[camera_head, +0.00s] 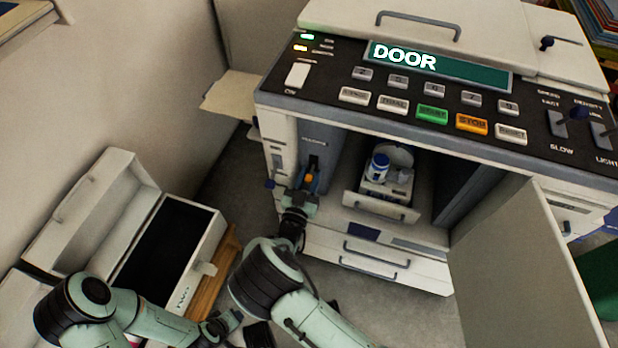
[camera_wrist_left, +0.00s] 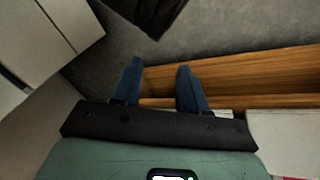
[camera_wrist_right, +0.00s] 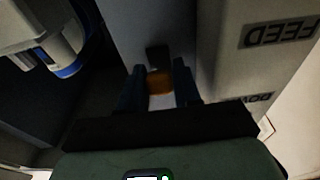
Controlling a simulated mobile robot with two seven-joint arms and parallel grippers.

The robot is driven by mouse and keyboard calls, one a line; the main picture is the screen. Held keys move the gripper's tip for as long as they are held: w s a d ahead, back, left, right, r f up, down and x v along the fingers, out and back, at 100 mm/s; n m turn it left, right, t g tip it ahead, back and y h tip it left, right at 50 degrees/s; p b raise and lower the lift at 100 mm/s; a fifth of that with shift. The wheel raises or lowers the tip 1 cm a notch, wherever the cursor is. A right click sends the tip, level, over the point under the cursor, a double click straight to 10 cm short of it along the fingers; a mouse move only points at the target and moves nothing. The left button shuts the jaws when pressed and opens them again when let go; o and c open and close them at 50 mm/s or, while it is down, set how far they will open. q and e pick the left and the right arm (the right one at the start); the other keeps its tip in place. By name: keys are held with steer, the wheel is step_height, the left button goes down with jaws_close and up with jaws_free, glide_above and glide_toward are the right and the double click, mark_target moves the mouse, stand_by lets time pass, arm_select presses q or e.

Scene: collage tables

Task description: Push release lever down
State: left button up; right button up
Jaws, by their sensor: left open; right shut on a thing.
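The release lever shows as a small orange piece (camera_head: 309,178) in a dark slot on the left side of the machine's open front bay. In the right wrist view its orange end (camera_wrist_right: 160,83) sits between the two blue fingers. My right gripper (camera_head: 311,183) is shut on it, and the fingers hide part of it. My left gripper (camera_wrist_left: 157,75) is open and empty in the left wrist view. It is low down, above the floor and a wooden board.
The machine's panel display (camera_head: 440,66) reads DOOR. Its front door (camera_head: 525,270) hangs open at the right. A drawer with blue-and-white bottles (camera_head: 379,168) is inside the bay. An open white case (camera_head: 205,255) stands at the left. A wooden board (camera_wrist_left: 240,75) lies below my left gripper.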

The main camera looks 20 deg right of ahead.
steer(key=o, duration=1)
steer(key=shift+f, duration=0.1)
steer(key=shift+c, duration=0.2)
arm_select(q)
steer(key=s, duration=0.1)
steer(key=s+d+r+p, duration=0.1)
steer(key=s+r+g, duration=0.1)
steer(key=shift+d+p, duration=0.25)
steer(key=shift+p, duration=0.15)
arm_select(e)
steer(key=v, duration=1.3)
steer(key=shift+s+a, duration=0.1)
